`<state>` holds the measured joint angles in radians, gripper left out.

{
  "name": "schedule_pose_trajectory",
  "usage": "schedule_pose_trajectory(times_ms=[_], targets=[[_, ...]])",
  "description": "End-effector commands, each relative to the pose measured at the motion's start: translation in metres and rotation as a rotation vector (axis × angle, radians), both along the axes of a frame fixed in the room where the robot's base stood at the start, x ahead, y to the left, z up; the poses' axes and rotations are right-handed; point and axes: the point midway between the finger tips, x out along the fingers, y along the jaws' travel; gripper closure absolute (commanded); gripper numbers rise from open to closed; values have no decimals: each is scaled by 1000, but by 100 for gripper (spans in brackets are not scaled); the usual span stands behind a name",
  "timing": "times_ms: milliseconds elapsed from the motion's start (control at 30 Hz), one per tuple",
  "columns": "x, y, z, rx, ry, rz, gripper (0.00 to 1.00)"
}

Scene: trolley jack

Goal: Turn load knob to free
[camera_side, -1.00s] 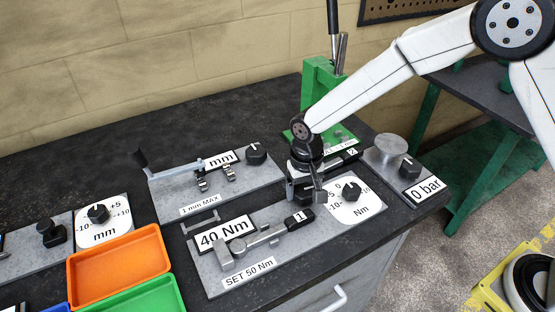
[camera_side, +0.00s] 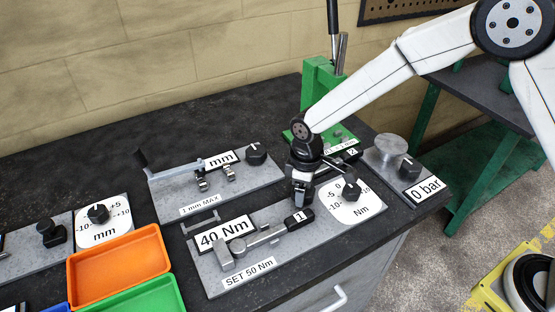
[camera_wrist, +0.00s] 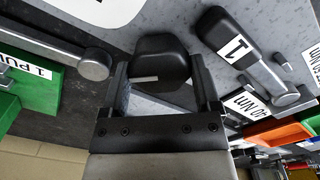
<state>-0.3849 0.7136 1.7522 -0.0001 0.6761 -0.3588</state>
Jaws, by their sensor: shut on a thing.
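My gripper (camera_side: 302,203) is low over the grey torque plate (camera_side: 283,258), just behind the black handle marked 1 (camera_side: 298,217). In the wrist view my gripper (camera_wrist: 162,75) is shut on a black knob (camera_wrist: 160,58) with a white pointer line, one finger on each side. In the side view my gripper hides this knob, and I cannot read any free mark beside it. The handle marked 1 also lies close by in the wrist view (camera_wrist: 235,42). The plate's display (camera_side: 224,235) reads 40 Nm.
An Nm dial knob (camera_side: 351,190) stands close to the right of my gripper. A green press frame (camera_side: 318,90) rises behind, and the 0 bar block (camera_side: 423,191) sits further right. Orange (camera_side: 118,268) and green (camera_side: 150,299) trays lie at the front left.

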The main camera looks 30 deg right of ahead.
Motion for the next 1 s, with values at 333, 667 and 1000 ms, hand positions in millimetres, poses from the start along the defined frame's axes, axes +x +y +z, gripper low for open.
schedule_pose_trajectory(times_ms=[333, 667, 1000], targets=[[1, 0, 1, 1, -1, 144, 79], [1, 0, 1, 1, -2, 160, 79], [0, 0, 1, 1, -1, 159, 0]])
